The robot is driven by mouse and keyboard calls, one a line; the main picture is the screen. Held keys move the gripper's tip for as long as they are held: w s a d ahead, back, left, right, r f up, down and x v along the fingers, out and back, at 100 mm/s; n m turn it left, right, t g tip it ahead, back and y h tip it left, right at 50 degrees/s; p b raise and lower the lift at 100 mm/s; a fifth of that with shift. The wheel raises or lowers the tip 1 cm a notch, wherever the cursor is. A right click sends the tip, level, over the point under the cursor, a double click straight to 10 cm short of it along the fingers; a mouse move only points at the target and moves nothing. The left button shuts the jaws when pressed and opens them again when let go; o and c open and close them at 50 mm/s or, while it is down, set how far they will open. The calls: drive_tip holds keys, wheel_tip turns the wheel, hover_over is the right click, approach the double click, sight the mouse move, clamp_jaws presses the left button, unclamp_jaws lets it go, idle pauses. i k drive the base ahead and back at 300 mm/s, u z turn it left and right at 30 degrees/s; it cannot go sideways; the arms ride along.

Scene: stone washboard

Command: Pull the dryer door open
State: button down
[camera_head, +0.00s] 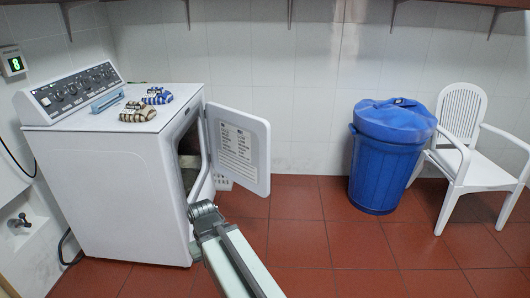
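The white dryer (110,190) stands at the left against the tiled wall. Its front door (238,148) stands open, swung out to the right on the right side of the opening, with a printed label on the face toward me. The dark door opening (188,150) shows to the left of the door. My arm (235,255) reaches from the bottom edge up to the dryer's front. Its grey end (205,212) is just below and left of the open door, in front of the opening. The fingers cannot be made out, and whether the arm touches the door is unclear.
Two patterned shoe-like items, one brown (138,112) and one blue (157,96), lie on the dryer top. A blue lidded bin (385,165) and a white chair (465,160) stand at the right.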

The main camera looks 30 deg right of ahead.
sight(240, 141)
drive_tip(key=i, duration=1.15)
drive_tip(key=u, duration=0.55)
